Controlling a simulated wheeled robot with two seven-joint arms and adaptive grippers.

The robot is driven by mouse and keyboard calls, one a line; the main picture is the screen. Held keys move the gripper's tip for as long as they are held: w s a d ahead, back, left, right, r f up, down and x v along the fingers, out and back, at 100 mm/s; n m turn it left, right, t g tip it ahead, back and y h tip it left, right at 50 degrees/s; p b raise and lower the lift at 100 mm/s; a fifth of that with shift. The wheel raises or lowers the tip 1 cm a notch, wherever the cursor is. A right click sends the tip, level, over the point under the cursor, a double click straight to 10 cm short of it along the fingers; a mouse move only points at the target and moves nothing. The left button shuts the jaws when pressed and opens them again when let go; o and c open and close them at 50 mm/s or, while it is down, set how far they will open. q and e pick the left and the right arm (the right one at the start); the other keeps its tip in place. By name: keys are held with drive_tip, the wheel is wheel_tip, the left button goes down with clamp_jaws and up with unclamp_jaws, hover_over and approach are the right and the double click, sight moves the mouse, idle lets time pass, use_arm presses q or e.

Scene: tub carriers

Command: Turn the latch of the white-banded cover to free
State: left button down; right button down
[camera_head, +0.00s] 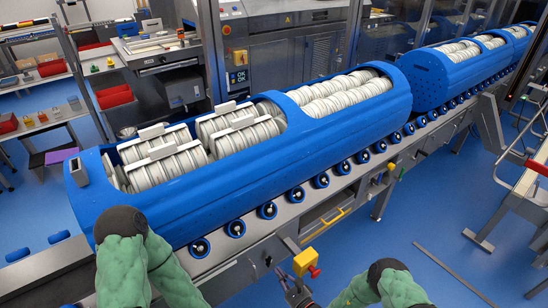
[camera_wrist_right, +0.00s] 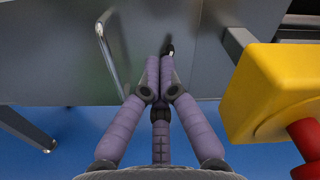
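I cannot pick out a white-banded cover or its latch with certainty in either view. In the head view a long blue tub carrier (camera_head: 250,168) lies on the roller line, its open top showing rows of white ribbed pieces (camera_head: 180,166). My right gripper (camera_head: 296,292) is low in the head view, beside a yellow box with a red knob. Contact with the metal cannot be told. My left gripper is out of view; only its green arm shows.
The yellow box (camera_wrist_right: 272,92) is close on the right in the wrist view. A metal bar handle (camera_wrist_right: 110,62) is on the left. A second blue carrier (camera_head: 440,80) stands further along the roller line. Open blue floor (camera_head: 430,225) lies to the right.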

drive_tip(key=shift+b+x, duration=0.4)
drive_tip(key=shift+x, duration=2.4)
drive_tip(key=shift+w+d+f+b, duration=0.1)
drive_tip(key=shift+d+f+b, duration=0.1)
drive_tip(key=shift+f+b, duration=0.35)
drive_tip(key=shift+s+a+f+p, duration=0.2)
drive_tip(key=shift+a+f+p, duration=0.1)
drive_tip(key=shift+p, duration=0.25)
drive_tip(key=shift+r, duration=0.2)
drive_tip(key=shift+s+a+r+p, duration=0.15)
drive_tip(key=shift+r+p, duration=0.15)
drive_tip(key=shift+p, duration=0.15)
drive_tip(key=p+v, duration=0.1)
drive_tip(key=v, duration=0.5)
drive_tip(key=shift+f, duration=0.1)
